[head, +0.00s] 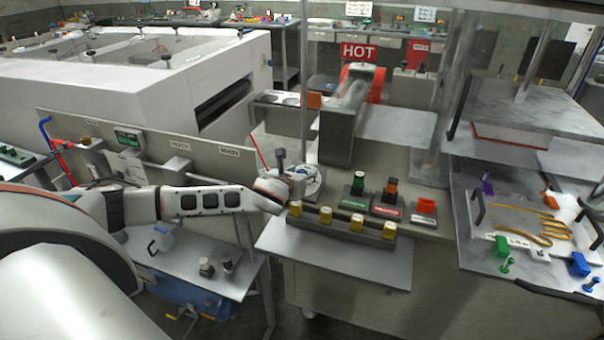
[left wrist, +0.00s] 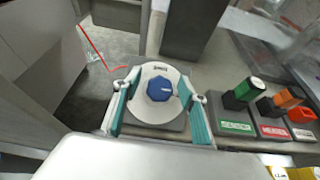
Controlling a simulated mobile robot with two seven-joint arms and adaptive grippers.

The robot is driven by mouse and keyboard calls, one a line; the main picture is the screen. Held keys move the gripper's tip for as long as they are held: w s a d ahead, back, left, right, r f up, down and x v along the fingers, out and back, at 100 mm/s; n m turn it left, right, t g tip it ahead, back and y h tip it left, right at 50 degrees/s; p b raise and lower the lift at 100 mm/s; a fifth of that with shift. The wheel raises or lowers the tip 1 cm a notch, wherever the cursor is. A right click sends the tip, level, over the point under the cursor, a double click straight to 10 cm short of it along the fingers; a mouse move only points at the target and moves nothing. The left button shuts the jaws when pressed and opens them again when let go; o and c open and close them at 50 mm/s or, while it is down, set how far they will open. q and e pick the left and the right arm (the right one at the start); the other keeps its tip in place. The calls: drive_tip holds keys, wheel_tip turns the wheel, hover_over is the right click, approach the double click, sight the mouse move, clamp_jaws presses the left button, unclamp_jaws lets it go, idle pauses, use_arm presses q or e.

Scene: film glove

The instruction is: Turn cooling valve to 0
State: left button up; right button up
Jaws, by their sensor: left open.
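The cooling valve is a blue faceted knob (left wrist: 160,88) on a round white dial (left wrist: 151,112) with a dark label at its far edge, too small to read. In the head view the dial (head: 314,184) shows at the left end of the bench, partly hidden by my left gripper (head: 290,178). In the left wrist view my left gripper (left wrist: 157,98) is open, its two teal fingers on either side of the dial and knob. The knob lies between the fingers, with gaps to both. I cannot tell their height above the dial. My right gripper is not in view.
Right of the dial stand green (head: 357,184), orange (head: 390,189) and red (head: 426,206) controls on labelled bases. A rail with several yellow-topped knobs (head: 341,223) lies in front. A dark grey block (head: 337,137) stands behind, near a red HOT sign (head: 359,52).

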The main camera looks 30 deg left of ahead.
use_arm(q)
drive_tip(key=c, duration=1.1)
drive_tip(key=n+y, duration=0.1)
drive_tip(key=n, duration=0.1)
drive_tip(key=n+g+y, duration=0.1)
drive_tip(key=n, duration=0.1)
drive_tip(key=shift+d+f+n+y, duration=0.1)
drive_tip(key=shift+n+y, duration=0.2)
drive_tip(key=n+g+y, duration=0.1)
drive_tip(key=n, duration=0.2)
drive_tip(key=n+g+y, duration=0.1)
drive_tip(key=n+g, duration=0.1)
drive_tip(key=n, duration=0.1)
drive_tip(key=shift+y, duration=0.3)
drive_tip(key=n+g, duration=0.1)
drive_tip(key=n, duration=0.2)
drive_tip(key=n+g, duration=0.2)
drive_tip(key=n, duration=0.1)
drive_tip(key=shift+s+g+y, duration=0.15)
drive_tip(key=shift+g+y, duration=0.15)
drive_tip(key=shift+y, duration=0.1)
drive_tip(key=shift+a+f+n+g, duration=0.1)
drive_tip(key=shift+a+n+g, duration=0.1)
drive_tip(key=shift+n+g, duration=1.2)
drive_tip(key=shift+s+n+h, duration=0.1)
drive_tip(key=shift+n+h, duration=0.2)
drive_tip(key=shift+n, duration=0.1)
